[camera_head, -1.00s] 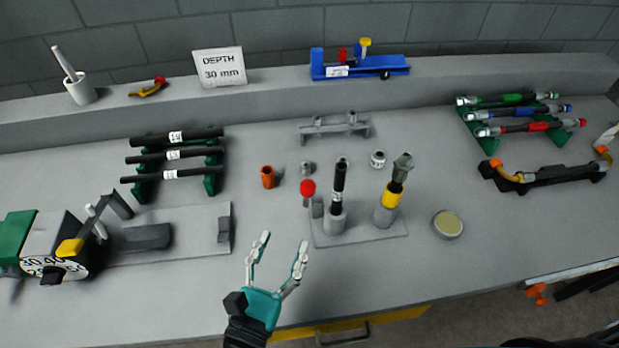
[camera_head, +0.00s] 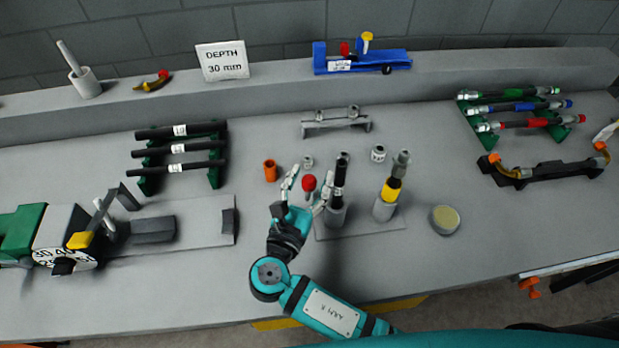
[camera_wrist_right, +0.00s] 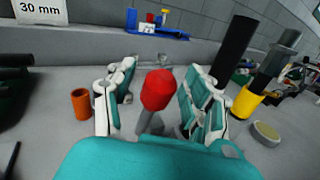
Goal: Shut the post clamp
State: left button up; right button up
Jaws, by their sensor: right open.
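The post clamp's lever with a red knob (camera_head: 309,184) stands upright on the grey base plate (camera_head: 362,226), left of the post (camera_head: 337,213) that holds a black hose (camera_head: 340,182). My right gripper (camera_head: 307,184) is open, with its fingers on either side of the red knob. In the right wrist view the red knob (camera_wrist_right: 159,89) sits between the two open fingers, with gaps visible on both sides. The clamp's lower part is mostly hidden by my gripper. My left gripper is not in view.
A second post (camera_head: 385,207) holds a yellow-banded piece to the right. An orange cup (camera_head: 270,170) stands left of my fingers. A small fitting (camera_head: 307,162) lies behind, and a round tin (camera_head: 445,220) sits at the right. The bench in front is clear.

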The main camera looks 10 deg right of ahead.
grip_shut()
